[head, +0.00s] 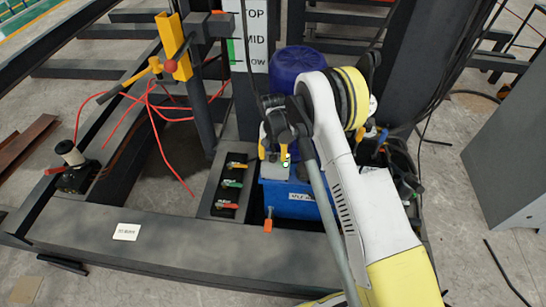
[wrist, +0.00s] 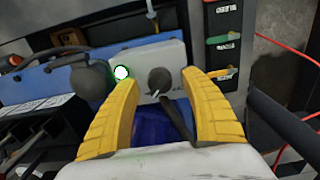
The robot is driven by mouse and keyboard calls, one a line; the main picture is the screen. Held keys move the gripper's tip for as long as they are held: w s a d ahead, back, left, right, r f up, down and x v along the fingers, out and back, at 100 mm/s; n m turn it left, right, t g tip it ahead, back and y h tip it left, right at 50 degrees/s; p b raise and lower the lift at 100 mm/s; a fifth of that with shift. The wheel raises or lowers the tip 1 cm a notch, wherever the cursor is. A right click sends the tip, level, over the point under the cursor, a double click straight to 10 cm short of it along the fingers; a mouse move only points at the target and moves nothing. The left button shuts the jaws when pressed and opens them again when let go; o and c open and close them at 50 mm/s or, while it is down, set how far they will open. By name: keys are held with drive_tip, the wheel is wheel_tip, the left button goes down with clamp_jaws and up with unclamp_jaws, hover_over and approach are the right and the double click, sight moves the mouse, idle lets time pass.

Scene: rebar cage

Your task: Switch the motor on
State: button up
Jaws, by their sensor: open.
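In the wrist view a dark round switch knob (wrist: 159,78) with a pale mark sits on a light grey box (wrist: 145,58). A bright green lamp (wrist: 122,72) is lit on the box, left of the knob. My gripper (wrist: 158,80) has its two yellow fingers spread, one on each side of the knob, with gaps visible. I cannot tell how deep the fingertips reach. In the head view my gripper (head: 273,153) points down at the grey box (head: 274,172), hiding the knob; the green lamp (head: 285,163) shows beside a finger.
The box stands by a blue tank (head: 298,205) with a blue drum (head: 298,62) behind. A panel of coloured valve levers (head: 231,186) is close left. A yellow bracket (head: 174,47) and red cords (head: 150,105) are farther left. A grey cabinet (head: 510,150) stands right.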

wheel_tip(320, 180, up, 11)
drive_tip(key=shift+r, duration=0.2)
idle(0.5)
wheel_tip(320, 180, up, 14)
drive_tip(key=t, duration=0.2)
hover_over(273, 155)
drive_tip(key=s+d, duration=0.4)
drive_tip(key=s, duration=0.1)
drive_tip(key=s+d+r+n+t, duration=0.1)
drive_tip(key=s+d+r, duration=0.3)
drive_tip(key=s+r, duration=0.4)
drive_tip(key=s+d+r+t, duration=0.1)
drive_tip(key=s+d+t, duration=0.1)
drive_tip(key=s, duration=0.7)
drive_tip(key=s+d+r+n+t, duration=0.1)
drive_tip(key=s+d, duration=0.3)
drive_tip(key=s, duration=0.6)
drive_tip(key=shift+s+r+t, duration=0.25)
drive_tip(key=shift+r+t, duration=0.25)
drive_tip(key=shift+t, duration=0.1)
